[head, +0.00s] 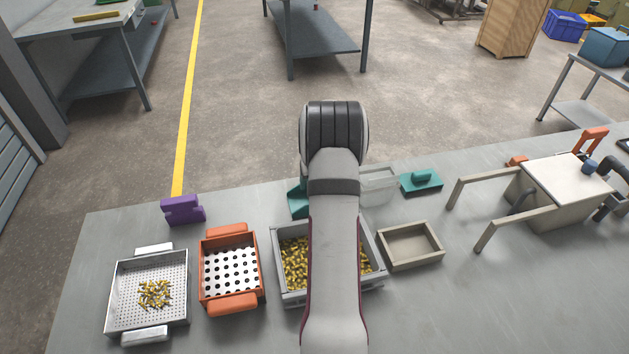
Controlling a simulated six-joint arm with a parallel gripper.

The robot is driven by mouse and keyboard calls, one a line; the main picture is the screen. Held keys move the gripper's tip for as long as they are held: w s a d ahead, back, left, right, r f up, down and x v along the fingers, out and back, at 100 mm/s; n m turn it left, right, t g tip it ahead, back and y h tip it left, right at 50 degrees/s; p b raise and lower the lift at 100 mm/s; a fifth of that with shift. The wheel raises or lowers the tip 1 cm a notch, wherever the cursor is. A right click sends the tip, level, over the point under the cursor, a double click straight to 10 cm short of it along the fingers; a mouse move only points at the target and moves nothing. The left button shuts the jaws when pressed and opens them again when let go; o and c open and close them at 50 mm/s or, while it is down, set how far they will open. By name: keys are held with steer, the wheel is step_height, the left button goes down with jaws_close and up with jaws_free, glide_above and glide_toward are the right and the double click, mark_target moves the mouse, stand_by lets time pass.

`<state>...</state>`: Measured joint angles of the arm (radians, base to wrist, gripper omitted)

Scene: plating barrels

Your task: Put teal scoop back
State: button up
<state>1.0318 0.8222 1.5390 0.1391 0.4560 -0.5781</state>
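A teal piece (298,198) shows just left of my arm, behind the bin of brass parts. Most of it is hidden by my arm, so I cannot tell whether it is the scoop or a stand for it. A flat teal piece with a raised grip (421,182) lies on the bench right of a clear box. My arm reaches forward over the middle of the bench and covers part of the bin. My gripper is hidden behind my arm, and so is anything it may hold.
A grey bin (289,298) holds brass parts. To its left are an orange perforated tray (232,302) and a metal basket (118,314) with brass parts. A purple block (183,210), clear box (379,184), empty beige tray (414,262) and beige machine (560,190) stand around. The front right bench is clear.

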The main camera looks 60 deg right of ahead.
steer(key=v, duration=1.2)
steer(key=w+a+r+n+y, duration=0.1)
steer(key=w+a+r+y, duration=0.15)
steer(key=a, duration=1.05)
steer(key=w+a+r+n+y, duration=0.1)
steer(key=a+r, duration=0.3)
steer(key=a, duration=0.9)
steer(key=s+a+f+n+g+y, duration=0.1)
steer(key=s+a+g, duration=0.2)
steer(key=s+a, duration=1.4)
steer(key=a, duration=0.3)
steer(key=shift+s+f, duration=0.2)
steer(key=shift+f, duration=0.1)
